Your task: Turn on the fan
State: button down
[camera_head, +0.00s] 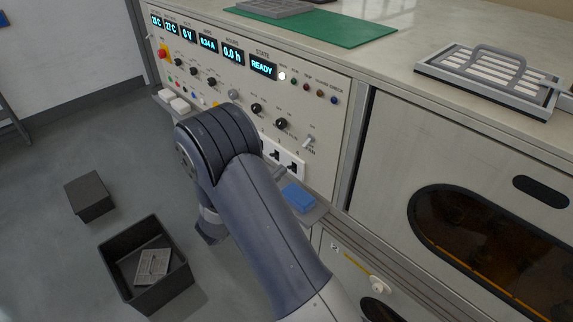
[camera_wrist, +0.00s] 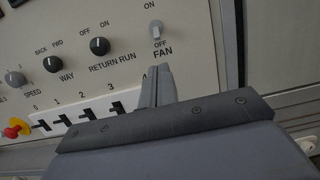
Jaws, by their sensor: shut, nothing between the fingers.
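The fan switch (camera_wrist: 155,29) is a small pale toggle on the panel, with ON above it, OFF below it and the label FAN underneath. Its lever seems to lean down toward OFF, though it is small. It also shows in the head view (camera_head: 308,141) at the panel's lower right. My gripper (camera_wrist: 157,72) is shut and empty, its fingertips just below the FAN label and apart from the switch. In the head view my arm hides most of the gripper.
Black knobs (camera_wrist: 100,46) and a row of slotted switches (camera_wrist: 90,112) lie left of the fan switch. A blue block (camera_head: 298,197) sits on the ledge below. The display (camera_head: 262,67) reads READY. A dark bin (camera_head: 118,252) stands on the floor.

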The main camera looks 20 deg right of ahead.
aim_at(307, 143)
jog(key=p+x, duration=0.1)
jog(key=x, duration=0.8)
jog(key=shift+r, duration=0.15)
jog(key=shift+s+a+y+p, duration=0.1)
jog(key=shift+a+y+p, duration=0.05)
jog(key=shift+y+p, duration=0.3)
